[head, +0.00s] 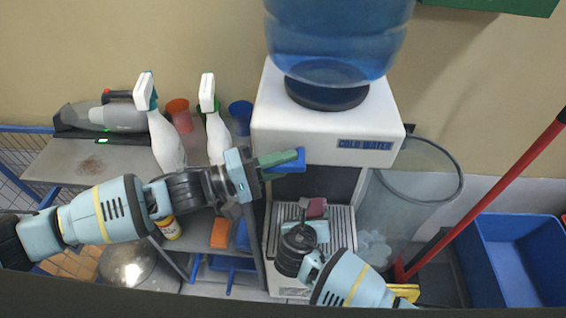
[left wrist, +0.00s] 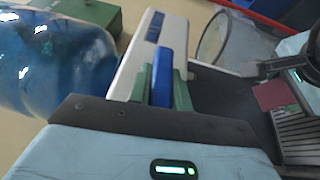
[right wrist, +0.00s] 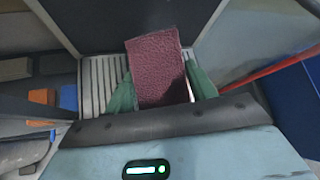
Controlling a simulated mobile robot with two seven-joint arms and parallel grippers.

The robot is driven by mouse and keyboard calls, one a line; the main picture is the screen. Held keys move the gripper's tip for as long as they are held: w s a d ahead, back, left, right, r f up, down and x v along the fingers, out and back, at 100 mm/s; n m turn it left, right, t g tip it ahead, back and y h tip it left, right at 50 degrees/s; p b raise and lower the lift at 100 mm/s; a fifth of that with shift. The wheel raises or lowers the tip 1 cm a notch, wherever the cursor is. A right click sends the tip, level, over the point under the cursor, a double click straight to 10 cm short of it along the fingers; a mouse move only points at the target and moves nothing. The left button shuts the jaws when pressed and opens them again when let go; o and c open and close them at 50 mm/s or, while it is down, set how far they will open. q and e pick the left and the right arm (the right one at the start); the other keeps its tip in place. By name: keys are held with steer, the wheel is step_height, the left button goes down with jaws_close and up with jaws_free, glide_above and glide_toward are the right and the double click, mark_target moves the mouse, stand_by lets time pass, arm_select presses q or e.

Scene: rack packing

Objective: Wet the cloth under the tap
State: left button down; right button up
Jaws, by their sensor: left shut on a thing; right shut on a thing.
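The white water dispenser (head: 290,115) stands at the wall with a blue bottle on top. My left gripper (head: 283,160) is at its front, shut on the blue tap (head: 291,167). In the left wrist view the blue tap (left wrist: 163,75) lies between the green fingers. My right gripper (head: 308,215) is lower, in the bay below the tap, shut on the dark red cloth (head: 316,206). In the right wrist view the cloth (right wrist: 157,68) stands up between the fingers, over the slotted drip tray (right wrist: 97,80). No water stream is visible, and I cannot tell whether the cloth is wet.
Two spray bottles (head: 167,145), cups and a handheld vacuum (head: 105,116) stand on the shelf at left. A clear bin (head: 385,215) stands right of the dispenser. A red pole (head: 490,190) leans beside it, and a blue crate (head: 510,260) is at far right.

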arm_select(q)
steer(key=shift+r+y, duration=0.2)
steer(key=shift+y, duration=0.2)
steer(key=c, duration=1.3)
jaws_free()
steer(key=shift+a, duration=0.15)
steer(key=v, duration=1.1)
steer(key=shift+s+a+r, duration=0.1)
steer(key=shift+s+a, duration=0.05)
steer(key=shift+a, duration=0.25)
